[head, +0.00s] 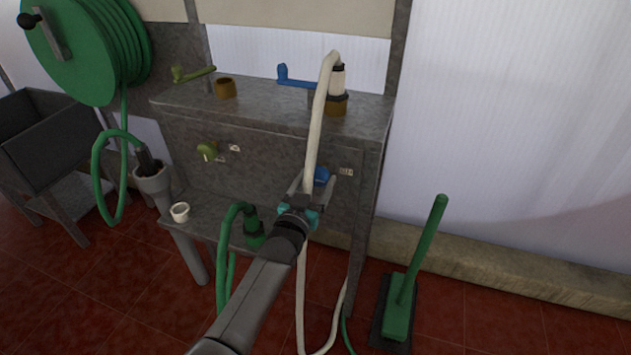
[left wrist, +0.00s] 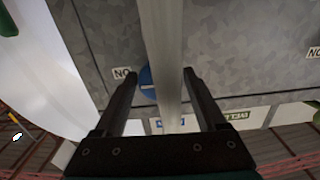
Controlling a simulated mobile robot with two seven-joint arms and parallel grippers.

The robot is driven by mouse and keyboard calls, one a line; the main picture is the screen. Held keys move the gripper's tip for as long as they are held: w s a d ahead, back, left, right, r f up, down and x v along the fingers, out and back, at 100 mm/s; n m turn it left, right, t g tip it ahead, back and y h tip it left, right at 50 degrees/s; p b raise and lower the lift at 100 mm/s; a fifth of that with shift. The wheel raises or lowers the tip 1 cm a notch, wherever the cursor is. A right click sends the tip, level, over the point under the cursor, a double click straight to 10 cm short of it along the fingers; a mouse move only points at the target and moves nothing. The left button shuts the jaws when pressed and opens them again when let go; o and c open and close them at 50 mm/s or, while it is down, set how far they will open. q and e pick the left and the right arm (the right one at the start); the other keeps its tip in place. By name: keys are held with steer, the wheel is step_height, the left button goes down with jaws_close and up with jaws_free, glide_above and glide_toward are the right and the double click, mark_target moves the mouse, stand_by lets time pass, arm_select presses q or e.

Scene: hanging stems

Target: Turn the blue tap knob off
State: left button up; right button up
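The blue tap knob (head: 322,176) is on the front panel of the grey metal stand, left of a small label. In the left wrist view the blue knob (left wrist: 147,84) lies beyond my fingertips, partly hidden by the white hose (left wrist: 166,45). A label reading ON, upside down there, is beside it. My left gripper (head: 313,184) is open in front of the knob, its fingers (left wrist: 160,75) spread on either side of the hose. I cannot tell how deep the hose sits between them. No contact with the knob is visible. My right gripper is out of view.
The white hose (head: 318,115) hangs from the right tap on the stand top (head: 275,105), near a blue lever (head: 297,79). A green knob (head: 208,150) is left on the panel. A green hose reel (head: 70,50) is at left, a green-handled brush (head: 400,305) at right.

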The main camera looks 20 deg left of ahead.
arm_select(q)
steer(key=c, duration=0.9)
